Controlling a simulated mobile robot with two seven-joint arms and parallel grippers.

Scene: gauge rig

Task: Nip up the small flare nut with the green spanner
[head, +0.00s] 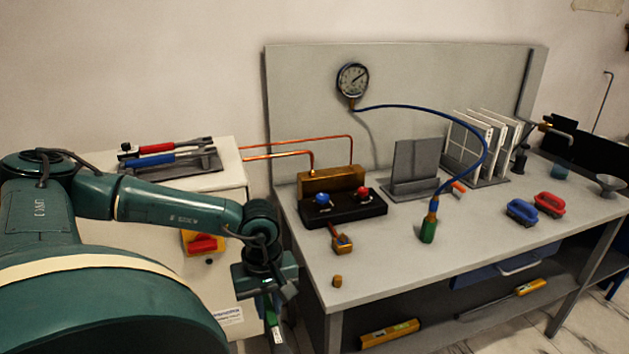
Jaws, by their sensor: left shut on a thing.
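My left gripper (271,292) hangs in front of the bench's left front corner, over the gap beside the white cabinet. It is shut on the green spanner (270,315), which points downward; its jaw end is hard to make out. A brass fitting, perhaps the small flare nut (342,243), sits on a short copper stub in front of the valve block, right of and beyond the gripper. The spanner is apart from it. A small brass cap (336,281) stands near the bench's front edge. My right gripper is out of view.
Red-handled (158,147) and blue-handled (160,160) spanners lie on the cabinet rack. The black valve block (343,209) has blue and red knobs. A blue hose (483,150) runs from the gauge (352,79) to a green cylinder (428,230).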

